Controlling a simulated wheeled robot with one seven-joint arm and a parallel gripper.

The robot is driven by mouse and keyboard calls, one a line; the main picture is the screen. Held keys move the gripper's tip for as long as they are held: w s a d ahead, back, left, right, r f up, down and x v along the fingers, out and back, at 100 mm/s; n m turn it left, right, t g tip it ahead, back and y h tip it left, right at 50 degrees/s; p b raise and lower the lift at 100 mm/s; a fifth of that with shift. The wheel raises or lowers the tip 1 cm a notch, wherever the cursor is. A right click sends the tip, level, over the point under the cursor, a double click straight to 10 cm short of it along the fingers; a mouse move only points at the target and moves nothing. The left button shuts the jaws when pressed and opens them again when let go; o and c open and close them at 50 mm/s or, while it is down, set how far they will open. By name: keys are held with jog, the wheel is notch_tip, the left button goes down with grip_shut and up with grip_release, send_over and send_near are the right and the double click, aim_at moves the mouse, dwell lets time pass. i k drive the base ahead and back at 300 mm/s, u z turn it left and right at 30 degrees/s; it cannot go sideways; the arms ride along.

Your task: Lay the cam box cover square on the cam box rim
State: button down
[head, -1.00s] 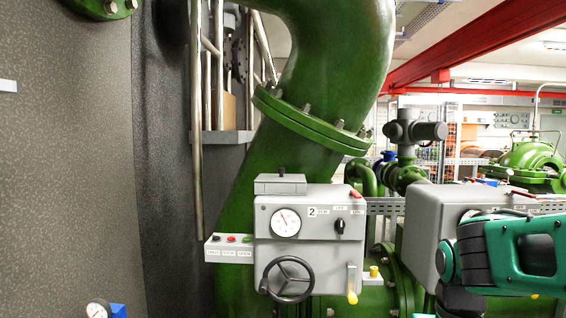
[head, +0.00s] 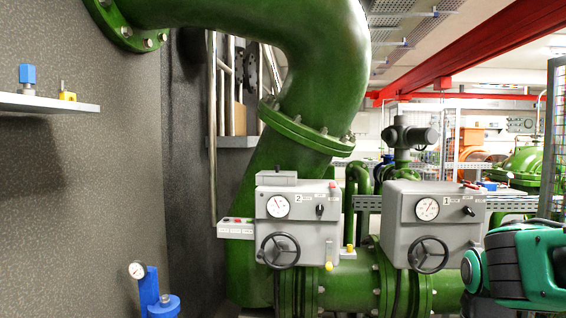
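A small flat grey box (head: 277,178) sits on top of actuator 2. It may be the cam box, but I cannot tell whether it has a loose cover or an open rim. I cannot make out a separate cam box cover. My green and black arm is at the right edge. My gripper is outside the picture, so what it holds is hidden.
A grey wall shelf (head: 52,104) at left holds a blue part (head: 27,78) and a yellow part (head: 67,93). A gauge on a blue fitting (head: 148,285) stands at lower left. A large green pipe (head: 318,80) rises behind the actuators. Handwheels (head: 279,251) project forward.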

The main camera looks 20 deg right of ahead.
aim_at(277, 170)
jog(key=z, duration=0.6)
jog(key=i, duration=1)
jog(key=u, duration=0.05)
